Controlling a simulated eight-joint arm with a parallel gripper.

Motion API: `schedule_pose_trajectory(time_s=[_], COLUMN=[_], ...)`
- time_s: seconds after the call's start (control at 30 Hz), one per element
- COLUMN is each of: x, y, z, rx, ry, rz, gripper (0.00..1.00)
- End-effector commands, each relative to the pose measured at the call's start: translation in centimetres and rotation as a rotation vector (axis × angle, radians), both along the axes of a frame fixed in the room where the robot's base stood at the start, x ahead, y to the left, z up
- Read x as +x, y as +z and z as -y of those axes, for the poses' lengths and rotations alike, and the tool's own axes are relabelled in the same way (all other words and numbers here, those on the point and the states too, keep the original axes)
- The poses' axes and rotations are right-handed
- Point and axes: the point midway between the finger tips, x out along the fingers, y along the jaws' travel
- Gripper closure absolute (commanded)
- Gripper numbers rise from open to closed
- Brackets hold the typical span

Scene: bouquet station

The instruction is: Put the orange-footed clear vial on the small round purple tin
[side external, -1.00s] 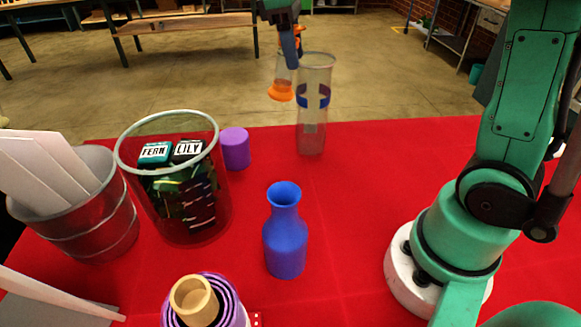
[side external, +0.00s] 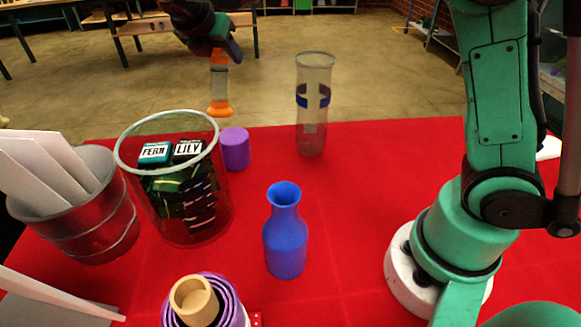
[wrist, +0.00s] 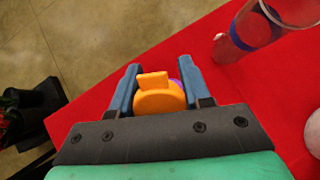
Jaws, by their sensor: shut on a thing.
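The orange-footed clear vial (side external: 219,84) hangs upright from my gripper (side external: 219,50), its orange foot lowest. In the wrist view my gripper (wrist: 160,85) is shut on the vial's orange top (wrist: 159,97), with a blue finger on each side. The small round purple tin (side external: 235,149) stands on the red table, behind the large clear bin. The vial's foot shows above and slightly left of the tin in the side view, apart from it. A sliver of purple (wrist: 177,83) shows behind the orange top in the wrist view; the rest of the tin is hidden there.
A tall clear cylinder with a blue band (side external: 312,125) stands right of the tin. A clear bin (side external: 180,215) with labelled packets stands in front of it. A blue vase (side external: 285,240), a metal bucket (side external: 95,225) and purple nested rings (side external: 235,297) stand nearer. Red cloth (side external: 400,150) is bare at right.

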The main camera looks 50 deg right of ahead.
Motion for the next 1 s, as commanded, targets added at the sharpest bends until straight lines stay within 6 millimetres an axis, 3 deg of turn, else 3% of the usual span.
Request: schedule_pose_trajectory(time_s=[0.43,0.73,0.77,0.8,0.87,1.0], x=[0.0,-0.1,-0.1,-0.1,-0.1,-0.1], y=[-5.7,-6.5,-6.5,-6.5,-6.5,-6.4], z=[0.0,0.0,0.0,0.0,0.0,0.0], rx=[0.0,0.003,0.004,0.004,0.004,0.003], ry=[-0.002,-0.004,-0.004,-0.004,-0.004,-0.004], rz=[0.001,-0.001,0.0,0.0,0.0,-0.001], gripper=[1.0,1.0,0.49,0.38,0.26,0.26])
